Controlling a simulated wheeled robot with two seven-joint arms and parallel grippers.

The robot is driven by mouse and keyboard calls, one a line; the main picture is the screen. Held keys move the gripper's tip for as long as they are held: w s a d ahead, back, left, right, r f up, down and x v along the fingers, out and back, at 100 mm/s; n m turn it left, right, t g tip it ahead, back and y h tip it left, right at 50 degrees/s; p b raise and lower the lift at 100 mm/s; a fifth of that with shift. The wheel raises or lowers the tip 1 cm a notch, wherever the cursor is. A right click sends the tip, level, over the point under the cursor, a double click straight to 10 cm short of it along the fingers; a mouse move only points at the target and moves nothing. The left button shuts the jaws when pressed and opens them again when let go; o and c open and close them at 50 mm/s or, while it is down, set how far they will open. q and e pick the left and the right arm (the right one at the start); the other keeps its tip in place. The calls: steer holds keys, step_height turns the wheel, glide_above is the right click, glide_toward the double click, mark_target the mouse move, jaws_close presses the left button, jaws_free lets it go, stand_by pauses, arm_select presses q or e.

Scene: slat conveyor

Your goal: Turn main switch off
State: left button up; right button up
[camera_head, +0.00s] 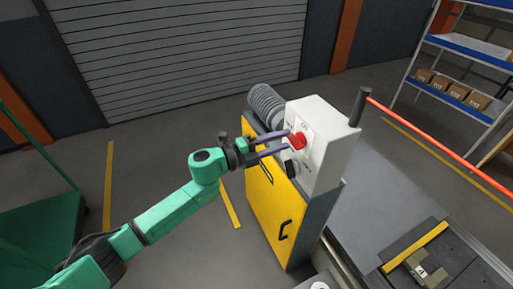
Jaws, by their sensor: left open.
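The main switch (298,140) is a red knob on the front of a white control box (333,143). A dark round knob (292,167) sits below it on the same face. My left gripper (287,143) is open in front of the box, its two purple-grey fingers pointing at the face. The fingertips are at the red knob, one above and one below it. I cannot tell whether they touch it. My right gripper is not in view.
The box stands on a yellow cabinet (268,205) with a black handle. A shelf with cartons (458,90) stands at the back right.

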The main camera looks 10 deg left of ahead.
arm_select(q)
steer(key=b+v, duration=0.3)
steer(key=v, duration=1)
